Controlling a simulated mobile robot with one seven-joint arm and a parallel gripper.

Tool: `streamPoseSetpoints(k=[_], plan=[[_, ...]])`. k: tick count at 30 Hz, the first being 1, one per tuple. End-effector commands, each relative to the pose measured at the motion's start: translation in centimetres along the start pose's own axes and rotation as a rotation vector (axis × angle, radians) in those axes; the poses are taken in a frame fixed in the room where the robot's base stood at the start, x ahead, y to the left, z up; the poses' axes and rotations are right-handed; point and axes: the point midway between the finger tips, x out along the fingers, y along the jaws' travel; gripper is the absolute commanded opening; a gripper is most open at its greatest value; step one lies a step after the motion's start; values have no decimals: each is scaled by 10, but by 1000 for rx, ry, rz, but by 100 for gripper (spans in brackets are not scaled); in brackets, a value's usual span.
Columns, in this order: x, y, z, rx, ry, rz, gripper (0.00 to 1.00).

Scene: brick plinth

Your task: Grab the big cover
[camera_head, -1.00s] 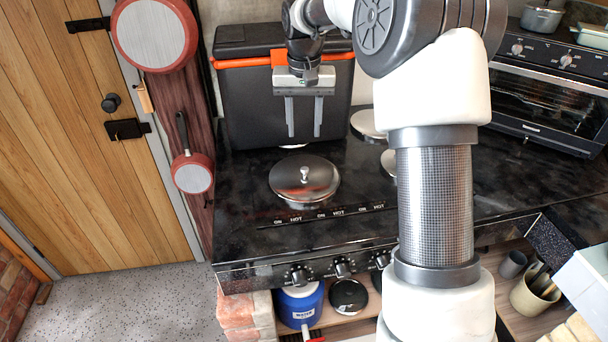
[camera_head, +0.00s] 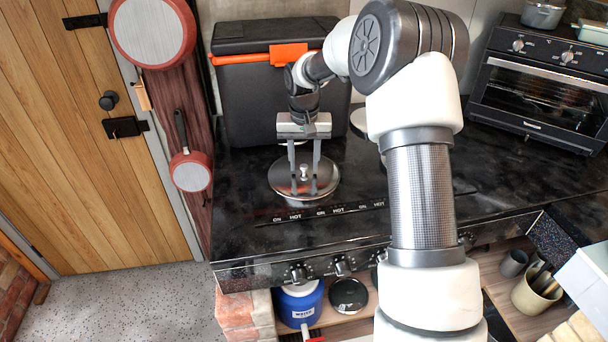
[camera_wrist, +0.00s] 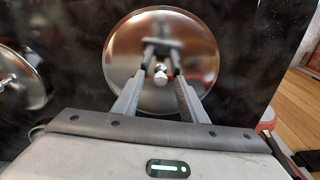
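The big cover (camera_head: 281,177) is a round, shiny metal lid with a small knob in its middle, lying on the black stove top. In the wrist view the big cover (camera_wrist: 125,62) is ahead of my fingers, with its knob between and just beyond the fingertips. My gripper (camera_head: 304,190) is open and points down at the lid, its two fingers on either side of the knob. It also shows in the wrist view (camera_wrist: 161,68). I cannot tell whether the fingertips touch the lid.
A smaller metal lid (camera_wrist: 22,80) lies on the stove at the left in the wrist view. A dark box (camera_head: 270,95) with an orange latch stands behind the big cover. A toaster oven (camera_head: 540,90) is at the right. The stove's front left surface is clear.

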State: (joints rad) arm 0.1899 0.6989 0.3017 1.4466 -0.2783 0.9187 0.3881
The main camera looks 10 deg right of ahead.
Motion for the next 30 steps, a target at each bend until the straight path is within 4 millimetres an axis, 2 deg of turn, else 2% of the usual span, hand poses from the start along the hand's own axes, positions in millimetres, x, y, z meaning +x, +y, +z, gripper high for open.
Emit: streamPoseSetpoints(k=[6,13,20,23,30], plan=[[1,0,0,0,2,0,37],[1,0,0,0,2,0,0],[0,0,-1,0,2,0,0],[-6,0,-2,0,3,0,0],[-51,-1,-8,0,7,-1,0]])
